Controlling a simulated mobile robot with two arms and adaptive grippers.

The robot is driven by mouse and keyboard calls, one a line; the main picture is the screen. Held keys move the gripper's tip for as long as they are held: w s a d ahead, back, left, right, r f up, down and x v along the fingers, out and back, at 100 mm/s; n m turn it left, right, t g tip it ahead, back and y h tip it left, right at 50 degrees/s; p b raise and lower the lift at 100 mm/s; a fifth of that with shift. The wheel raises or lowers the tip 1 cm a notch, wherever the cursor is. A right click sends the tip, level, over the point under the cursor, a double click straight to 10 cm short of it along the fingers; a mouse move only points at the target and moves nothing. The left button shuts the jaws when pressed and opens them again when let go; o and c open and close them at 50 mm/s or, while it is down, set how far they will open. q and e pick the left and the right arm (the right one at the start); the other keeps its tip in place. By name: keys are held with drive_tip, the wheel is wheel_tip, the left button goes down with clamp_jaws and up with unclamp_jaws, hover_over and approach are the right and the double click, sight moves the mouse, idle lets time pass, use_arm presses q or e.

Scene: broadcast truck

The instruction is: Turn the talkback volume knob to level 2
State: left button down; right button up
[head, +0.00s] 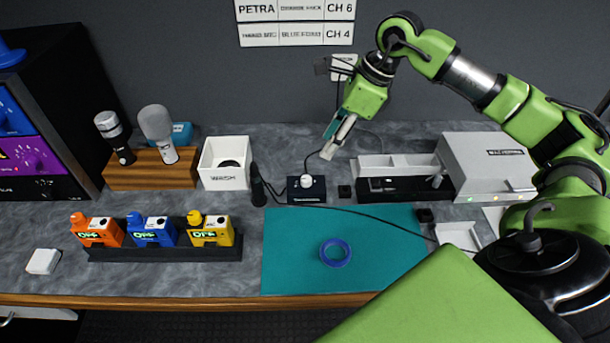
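A small black box (299,194) with a white round knob (307,181) on top stands at the back edge of the teal mat; it looks like the talkback volume unit. Its label and the knob's level are too small to read. My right gripper (329,150) points down, above and slightly right of the knob, apart from it in the picture. Its fingers are seen edge-on, so I cannot tell whether they are open or shut. I see nothing held in it. My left gripper is out of view.
A black cable (350,211) runs across the teal mat (290,262), which carries a blue ring (335,252). A black upright item (257,186) and white bin (225,180) stand left of the knob box. A grey device (487,170) and open tray (397,167) stand right.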

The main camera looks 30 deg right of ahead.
sight(307, 179)
drive_tip(key=p+x, duration=0.2)
drive_tip(key=x, duration=0.9)
drive_tip(key=shift+a+f+p, duration=0.25)
drive_tip(key=shift+f+p, duration=0.05)
drive_tip(key=shift+p, duration=0.1)
drive_tip(key=shift+a+f, duration=0.1)
drive_tip(key=shift+f, duration=0.45)
clamp_jaws()
